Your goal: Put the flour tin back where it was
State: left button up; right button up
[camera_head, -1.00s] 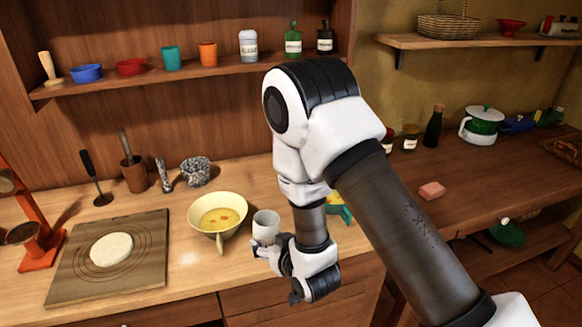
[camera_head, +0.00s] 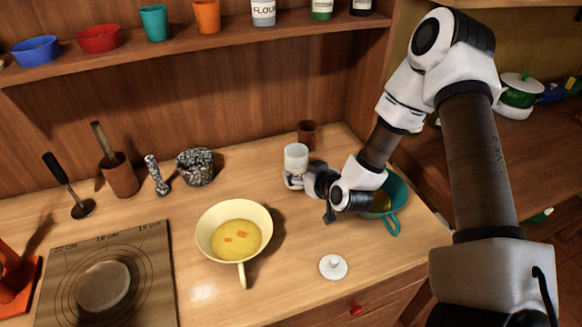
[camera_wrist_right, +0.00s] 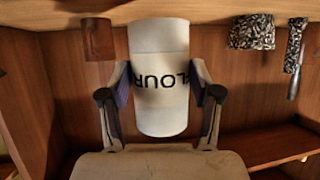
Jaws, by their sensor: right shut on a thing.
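The flour tin (camera_head: 296,157) is a white cylinder. In the right wrist view the tin (camera_wrist_right: 160,110) shows part of a dark label, "LOUR". My right gripper (camera_head: 294,181) is shut on its sides, one finger on each side in the wrist view. The tin looks upright, over the back part of the counter; whether it touches the wood I cannot tell. A white lid with a knob (camera_head: 333,267) lies on the counter in front. On the shelf (camera_head: 200,52) a jar (camera_head: 263,12) carries a label that seems to read FLOUR. My left gripper is not in view.
A brown cup (camera_head: 307,133) stands just behind the tin. A teal bowl (camera_head: 398,190) is partly hidden by my right arm. A cream pan (camera_head: 212,215) with yellow mix stands to the left. A speckled bowl (camera_head: 195,167) and mortar (camera_head: 120,178) stand further left.

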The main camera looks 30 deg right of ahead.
jog(key=w, duration=0.3)
jog(key=w+d+p, duration=0.1)
jog(key=w, duration=0.2)
jog(key=shift+w+d+f, duration=0.15)
jog(key=shift+w+d, duration=0.05)
jog(key=shift+w, duration=0.2)
notch_tip(320, 180, down, 3)
jog(key=shift+s+f+p, duration=0.1)
jog(key=shift+p, duration=0.5)
jog(key=shift+w+f, duration=0.2)
jog(key=shift+f, duration=0.15)
jog(key=shift+s, duration=0.1)
jog(key=o, duration=1)
jog(key=shift+s+f+b, duration=0.1)
jog(key=shift+b, duration=0.2)
jog(key=o, duration=0.4)
